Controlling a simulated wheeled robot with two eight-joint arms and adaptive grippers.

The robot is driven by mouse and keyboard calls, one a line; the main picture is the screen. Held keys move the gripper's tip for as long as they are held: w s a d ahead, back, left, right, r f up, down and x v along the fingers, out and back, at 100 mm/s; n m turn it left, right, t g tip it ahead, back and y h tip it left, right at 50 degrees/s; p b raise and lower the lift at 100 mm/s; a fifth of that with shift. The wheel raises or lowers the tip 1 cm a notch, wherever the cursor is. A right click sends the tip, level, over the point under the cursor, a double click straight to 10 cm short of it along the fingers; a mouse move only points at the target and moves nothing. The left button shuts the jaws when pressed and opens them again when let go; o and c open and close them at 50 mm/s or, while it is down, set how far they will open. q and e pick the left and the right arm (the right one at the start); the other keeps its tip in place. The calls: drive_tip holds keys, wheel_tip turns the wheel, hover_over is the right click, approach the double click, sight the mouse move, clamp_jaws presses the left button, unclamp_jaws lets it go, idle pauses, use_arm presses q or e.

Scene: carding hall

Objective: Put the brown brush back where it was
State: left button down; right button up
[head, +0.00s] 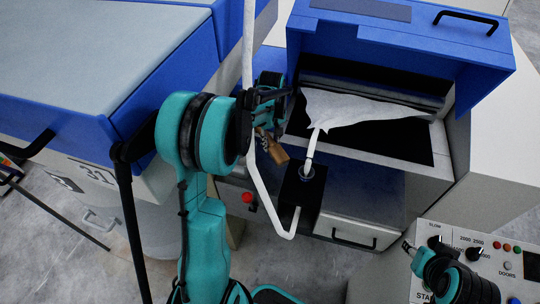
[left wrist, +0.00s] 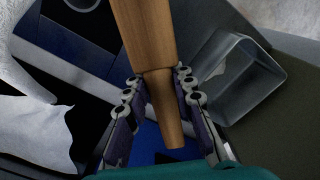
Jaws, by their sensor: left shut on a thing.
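My left gripper (head: 268,136) is shut on the brown brush, whose wooden handle end (head: 277,153) shows just below the fingers in the head view. The left wrist view shows the brush's wooden handle (left wrist: 150,45) between the two fingers of the left gripper (left wrist: 160,88), with its narrower end toward the camera. The brush's far end is outside that view, and its bristles are not seen.
The machine's blue lid (head: 400,45) is raised over a dark opening with white fibre web (head: 360,108). A white bent tube (head: 262,190) runs beside a black box (head: 302,190). A control panel (head: 475,245) is at right. A clear open-ended guard (left wrist: 240,80) is near the brush.

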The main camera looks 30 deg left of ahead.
use_arm(q)
drive_tip(key=b, duration=0.1)
hover_over(271, 165)
wheel_tip(271, 165, down, 5)
drive_tip(key=shift+w+r, duration=0.1)
wheel_tip(271, 165, down, 4)
drive_tip(key=shift+r+b, duration=0.1)
drive_tip(key=shift+b, duration=0.55)
drive_tip(key=shift+a+f, duration=0.1)
drive_tip(key=shift+f, duration=0.1)
drive_tip(key=shift+f, duration=0.2)
drive_tip(key=c, duration=1.3)
unclamp_jaws()
drive_tip(key=shift+r, duration=0.15)
